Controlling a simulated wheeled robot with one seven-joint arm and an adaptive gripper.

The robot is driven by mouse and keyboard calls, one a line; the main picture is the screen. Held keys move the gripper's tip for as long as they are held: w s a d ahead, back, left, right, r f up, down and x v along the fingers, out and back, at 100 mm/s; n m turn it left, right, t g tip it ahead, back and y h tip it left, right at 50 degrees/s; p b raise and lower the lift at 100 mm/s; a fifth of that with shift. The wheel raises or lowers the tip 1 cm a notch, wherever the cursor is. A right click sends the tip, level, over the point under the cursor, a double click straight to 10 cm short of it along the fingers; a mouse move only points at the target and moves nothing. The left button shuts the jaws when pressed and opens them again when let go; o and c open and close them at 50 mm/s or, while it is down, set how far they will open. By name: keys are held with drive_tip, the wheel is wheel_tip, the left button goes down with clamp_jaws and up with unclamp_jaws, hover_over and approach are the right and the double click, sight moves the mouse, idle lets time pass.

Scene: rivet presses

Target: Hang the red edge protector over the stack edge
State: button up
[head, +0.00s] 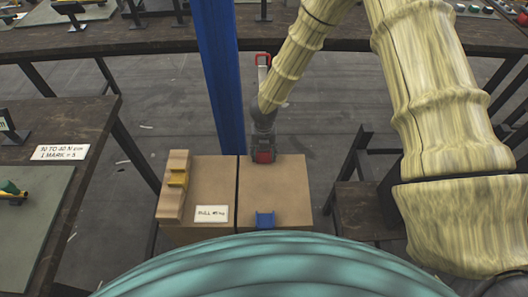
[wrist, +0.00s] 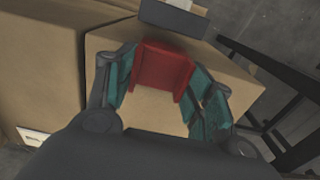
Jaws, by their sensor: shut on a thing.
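The red edge protector (head: 264,157) is a small angled piece. It also shows in the wrist view (wrist: 160,70), between the teal-padded fingers of my gripper (wrist: 165,88). In the head view my gripper (head: 263,148) points down at the far edge of the right cardboard stack (head: 288,185), shut on the protector. The stack's top also shows below the protector in the wrist view (wrist: 150,110). I cannot tell whether the protector touches the cardboard; its far side is hidden.
A blue edge protector (head: 264,220) sits at the right stack's near edge. A blue post (head: 218,70) rises behind. A dark stand (head: 365,205) is to the right.

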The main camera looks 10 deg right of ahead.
drive_tip(key=o, duration=1.1)
drive_tip(key=shift+r, duration=0.15)
wheel_tip(320, 180, up, 12)
idle(0.3)
